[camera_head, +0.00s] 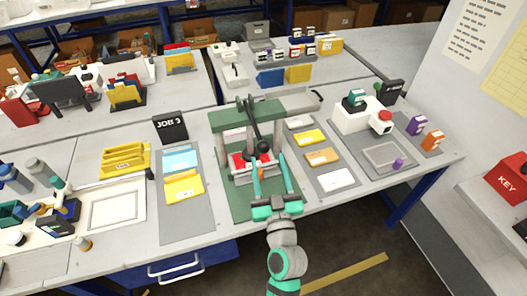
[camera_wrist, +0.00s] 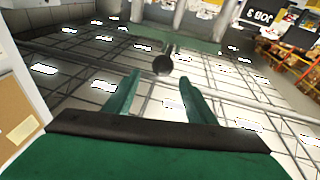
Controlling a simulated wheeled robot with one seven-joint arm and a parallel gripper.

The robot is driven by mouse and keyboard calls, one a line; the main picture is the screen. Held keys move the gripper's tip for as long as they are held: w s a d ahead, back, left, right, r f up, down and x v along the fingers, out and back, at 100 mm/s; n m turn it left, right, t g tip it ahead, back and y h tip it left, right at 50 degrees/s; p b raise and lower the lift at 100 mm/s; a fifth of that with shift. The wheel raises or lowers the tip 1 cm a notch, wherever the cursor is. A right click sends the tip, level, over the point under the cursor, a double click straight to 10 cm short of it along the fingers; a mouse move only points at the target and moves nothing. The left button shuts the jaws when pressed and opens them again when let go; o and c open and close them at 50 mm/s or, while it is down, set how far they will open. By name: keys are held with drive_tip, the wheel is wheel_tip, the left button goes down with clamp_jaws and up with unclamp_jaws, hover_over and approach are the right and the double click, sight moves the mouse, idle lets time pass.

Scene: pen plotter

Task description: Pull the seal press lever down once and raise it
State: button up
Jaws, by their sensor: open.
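The seal press (camera_head: 246,112) has a green top and base, with grey posts and a red and white part inside. Its dark lever (camera_head: 252,118) slopes down toward the front and ends in a black ball knob (camera_head: 262,146). My gripper (camera_head: 270,163) is open in front of the press, its teal fingers pointing at the knob. In the wrist view the knob (camera_wrist: 162,65) shows beyond and between the open fingertips (camera_wrist: 160,82). I cannot tell whether the fingers touch it; nothing appears held.
Left of the press lie blue and yellow cards (camera_head: 183,186) on a grey mat, behind them a black JOB 3 sign (camera_head: 170,127). On the right are a mat with cards (camera_head: 322,157) and a white device with a red button (camera_head: 362,115). Space in front of the table is open floor.

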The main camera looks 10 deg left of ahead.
sight(259, 138)
drive_tip(key=shift+w+d+r+m+g+y, duration=0.25)
drive_tip(key=shift+m+g+y, duration=0.3)
drive_tip(key=shift+g, duration=0.35)
drive_tip(key=shift+d+m+g+y, duration=0.1)
drive_tip(key=shift+m+g+y, duration=0.3)
drive_tip(key=shift+g, duration=0.3)
drive_tip(key=x, duration=1)
drive_tip(key=shift+w+a, duration=0.25)
drive_tip(key=shift+w, duration=0.05)
clamp_jaws()
